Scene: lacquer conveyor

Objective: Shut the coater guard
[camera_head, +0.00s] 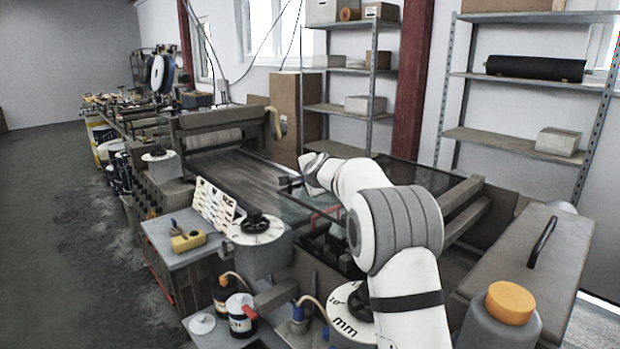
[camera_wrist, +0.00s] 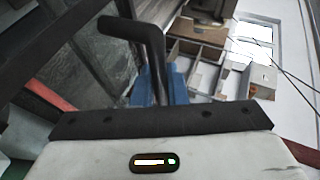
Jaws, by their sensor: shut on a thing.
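The coater guard seems to be the clear panel with a dark frame (camera_head: 428,178) over the conveyor machine, standing raised behind my arm in the head view. In the wrist view a bent black handle (camera_wrist: 132,27) runs down between the blue fingertips of my gripper (camera_wrist: 163,84). My gripper is shut on this handle. Dark framed glass (camera_wrist: 62,75) shows at the left of the wrist view. In the head view my arm hides much of the guard, and the fingertips and handle cannot be made out there.
A grey cover (camera_head: 530,285) with its own black handle and an orange-capped container (camera_head: 508,305) stand at the right. Dial drums (camera_head: 257,232) and a side table with a yellow block (camera_head: 188,241) are at the front left. Shelves (camera_head: 525,75) stand behind. The floor (camera_head: 60,230) at left is clear.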

